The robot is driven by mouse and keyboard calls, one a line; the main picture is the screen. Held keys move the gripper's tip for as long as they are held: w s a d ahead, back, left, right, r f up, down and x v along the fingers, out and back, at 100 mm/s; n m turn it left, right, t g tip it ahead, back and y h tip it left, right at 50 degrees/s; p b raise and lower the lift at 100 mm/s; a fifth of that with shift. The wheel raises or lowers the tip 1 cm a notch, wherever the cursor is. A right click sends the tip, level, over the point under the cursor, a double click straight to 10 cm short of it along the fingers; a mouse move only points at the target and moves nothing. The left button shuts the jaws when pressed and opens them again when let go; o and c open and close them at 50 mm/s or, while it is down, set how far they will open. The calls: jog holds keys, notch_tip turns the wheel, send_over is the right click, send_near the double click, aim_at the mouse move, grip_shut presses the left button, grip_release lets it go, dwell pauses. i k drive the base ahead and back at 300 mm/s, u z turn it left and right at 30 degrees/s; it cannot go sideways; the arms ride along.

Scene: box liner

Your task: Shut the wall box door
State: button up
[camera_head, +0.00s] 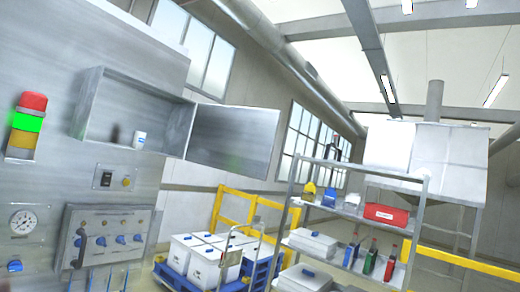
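The wall box (138,88) is a grey metal box on the grey panel at the upper left, with its front open. Its door (235,138) is a flat grey metal sheet, swung wide open to the right of the box. A small white container (139,140) and a dark, blurred shape (115,134) show at the bottom of the box. I see no part of my gripper in this view, so its place relative to the door cannot be told.
A signal light (28,122) glows green at the left, above a round gauge (23,222). A control box (105,235) with blue knobs sits below the wall box. White bins (205,262), yellow rails (235,208) and a metal shelf rack (420,215) stand to the right.

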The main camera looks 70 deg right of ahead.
aim_at(236, 141)
jog(key=u, duration=0.1)
jog(key=k, duration=0.2)
jog(key=u, duration=2.25)
jog(key=k, duration=2.8)
jog(key=z, duration=2.45)
